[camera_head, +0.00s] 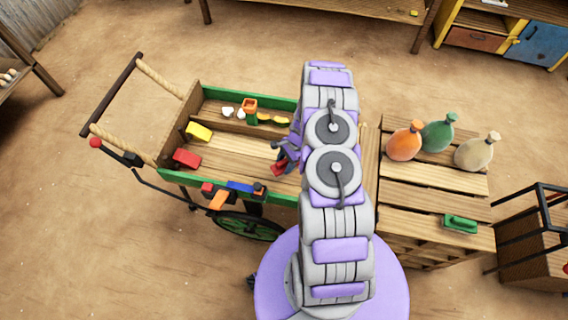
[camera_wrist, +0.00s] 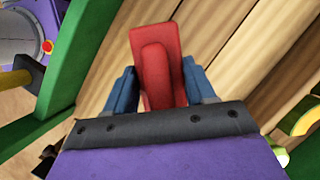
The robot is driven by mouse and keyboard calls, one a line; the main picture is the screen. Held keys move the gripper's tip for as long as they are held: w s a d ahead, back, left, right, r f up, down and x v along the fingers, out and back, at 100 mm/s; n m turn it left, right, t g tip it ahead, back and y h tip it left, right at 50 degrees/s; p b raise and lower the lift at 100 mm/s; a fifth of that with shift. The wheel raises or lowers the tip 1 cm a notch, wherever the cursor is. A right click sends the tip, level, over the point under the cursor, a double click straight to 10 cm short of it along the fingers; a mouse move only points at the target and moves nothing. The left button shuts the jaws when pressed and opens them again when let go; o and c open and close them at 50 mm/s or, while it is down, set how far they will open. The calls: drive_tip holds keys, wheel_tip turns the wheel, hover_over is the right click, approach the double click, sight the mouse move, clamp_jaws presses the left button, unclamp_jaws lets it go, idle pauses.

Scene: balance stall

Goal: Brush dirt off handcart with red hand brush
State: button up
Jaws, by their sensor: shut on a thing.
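The handcart (camera_head: 235,150) has a wooden bed and green rims, with a rope-wrapped handle frame at its left. My gripper (camera_head: 283,157) is over the right part of the bed, partly hidden by my arm. In the wrist view my gripper (camera_wrist: 162,88) has its blue fingers shut on the red hand brush (camera_wrist: 155,60), one on each side. The brush (camera_head: 279,167) shows only as a small red patch in the head view. Bare planks lie behind it in the wrist view; I cannot tell whether it touches them. I cannot make out dirt clearly on the bed.
A yellow block (camera_head: 199,132), a red block (camera_head: 187,158) and an orange-and-green item (camera_head: 250,108) are in the cart. Blue (camera_head: 240,187) and orange (camera_head: 218,200) items sit at its near rim.

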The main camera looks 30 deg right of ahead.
drive_tip(key=shift+r, duration=0.6)
drive_tip(key=shift+a+r+p, duration=0.5)
drive_tip(key=shift+r, duration=0.3)
drive_tip(key=shift+d, duration=0.4)
drive_tip(key=shift+a, duration=0.25)
